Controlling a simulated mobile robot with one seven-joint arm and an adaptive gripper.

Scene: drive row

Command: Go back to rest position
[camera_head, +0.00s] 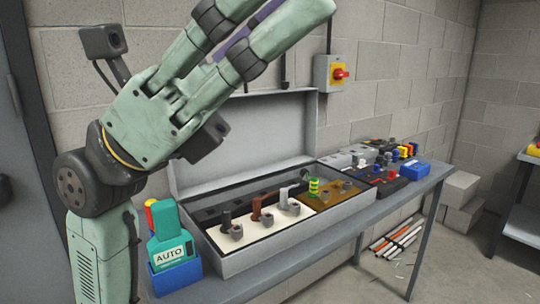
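My gripper (268,22) is raised at the upper middle, in front of the wall and above the open case. Its two long pale green fingers point up and to the right and stand apart. The upper finger runs out of the picture. A purple strip shows along the gap between them; I cannot tell if it is part of a finger. I see no clear object held. My pale green wrist and arm fill the left side and hide part of the bench and case.
A grey case (352,213) with its lid (245,137) raised stands on the bench, with levers and pegs inside. A green AUTO device (166,238) sits in a blue holder (177,278). Coloured parts and a blue box (415,170) lie further right. Rods (400,237) lie on the floor.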

